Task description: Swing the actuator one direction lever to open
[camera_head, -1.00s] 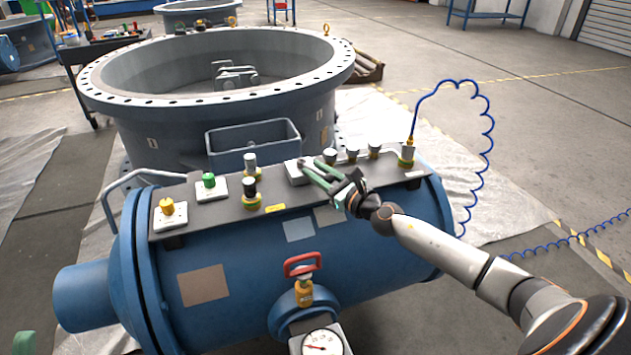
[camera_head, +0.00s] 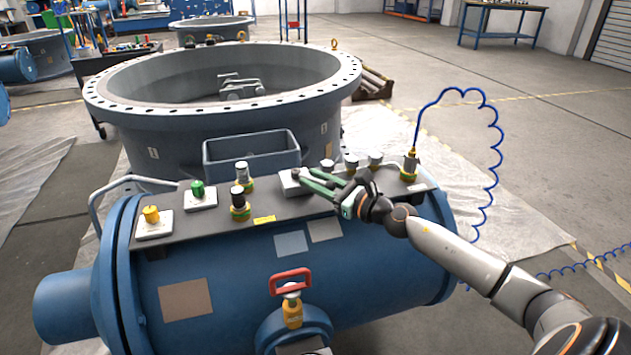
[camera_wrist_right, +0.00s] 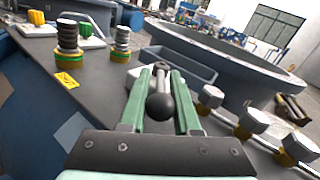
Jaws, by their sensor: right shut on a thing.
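The direction lever (camera_wrist_right: 160,106) shows in the right wrist view as a short grey rod with a dark ball knob, on a light base block. The base block (camera_head: 290,184) sits on the dark panel on top of the blue cylinder. My right gripper (camera_wrist_right: 160,95) has its green fingers on either side of the lever and is shut on it. In the head view my right gripper (camera_head: 308,178) reaches in from the right and hides most of the lever. No label is readable. My left gripper is not in view.
On the panel (camera_head: 290,212) stand a yellow knob (camera_head: 151,214), a green knob (camera_head: 197,188), dark fittings and several silver-capped fittings. A blue coiled hose (camera_head: 493,140) rises at the right. A grey open box (camera_head: 252,155) and a large flanged ring (camera_head: 220,115) stand behind.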

